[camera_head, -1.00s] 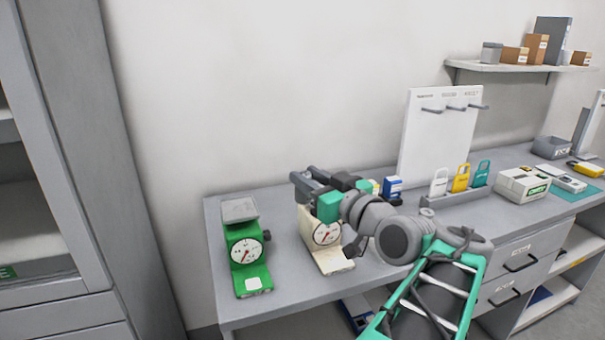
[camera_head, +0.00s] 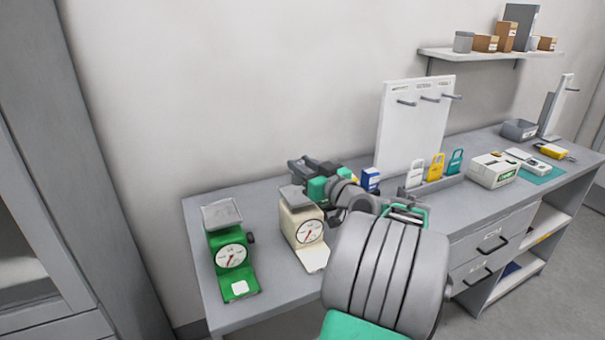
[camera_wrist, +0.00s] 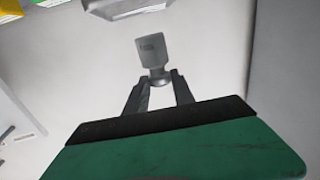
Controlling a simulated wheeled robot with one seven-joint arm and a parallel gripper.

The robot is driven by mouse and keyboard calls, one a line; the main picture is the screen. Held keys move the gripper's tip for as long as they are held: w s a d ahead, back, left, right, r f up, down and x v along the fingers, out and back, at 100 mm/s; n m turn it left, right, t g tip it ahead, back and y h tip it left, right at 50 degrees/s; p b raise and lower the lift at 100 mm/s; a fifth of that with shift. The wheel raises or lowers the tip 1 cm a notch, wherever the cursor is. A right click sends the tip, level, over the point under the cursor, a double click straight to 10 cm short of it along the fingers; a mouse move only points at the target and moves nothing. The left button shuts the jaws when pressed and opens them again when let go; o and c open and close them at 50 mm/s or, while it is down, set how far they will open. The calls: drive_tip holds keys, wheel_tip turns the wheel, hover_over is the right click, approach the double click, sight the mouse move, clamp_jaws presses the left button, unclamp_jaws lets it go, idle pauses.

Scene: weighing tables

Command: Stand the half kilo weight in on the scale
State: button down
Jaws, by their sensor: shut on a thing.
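My gripper (camera_head: 298,167) is behind the cream scale, above the table. In the wrist view my gripper (camera_wrist: 160,80) is shut on the narrow knob of a grey weight (camera_wrist: 152,49), whose wider body with a small dark label extends beyond the fingers. In the head view I cannot make the weight out from the dark fingers. The cream scale (camera_head: 303,225) has a round dial and a grey pan (camera_head: 296,197), which looks empty. The green scale (camera_head: 230,262) stands to its left, with an empty-looking grey pan (camera_head: 221,213).
A blue-and-white box (camera_head: 370,180) stands right of my gripper. A white board (camera_head: 415,125) with hooks stands behind several padlocks (camera_head: 437,167) in a grey rack. A white box (camera_head: 493,170) lies farther right. The grey table (camera_head: 275,285) is bare in front of the scales.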

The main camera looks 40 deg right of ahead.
wheel_tip(320, 180, down, 3)
drive_tip(key=shift+w+d+f, duration=0.1)
drive_tip(key=shift+w+d, duration=0.05)
drive_tip(key=shift+f, duration=0.2)
drive_tip(key=c, duration=1.1)
unclamp_jaws()
drive_tip(key=shift+o, duration=0.2)
drive_tip(key=shift+r, duration=0.2)
drive_tip(key=s+a+b, duration=0.1)
drive_tip(key=s+b, duration=0.1)
drive_tip(key=s, duration=1)
drive_tip(key=shift+a+b, duration=0.3)
drive_tip(key=shift+b, duration=0.05)
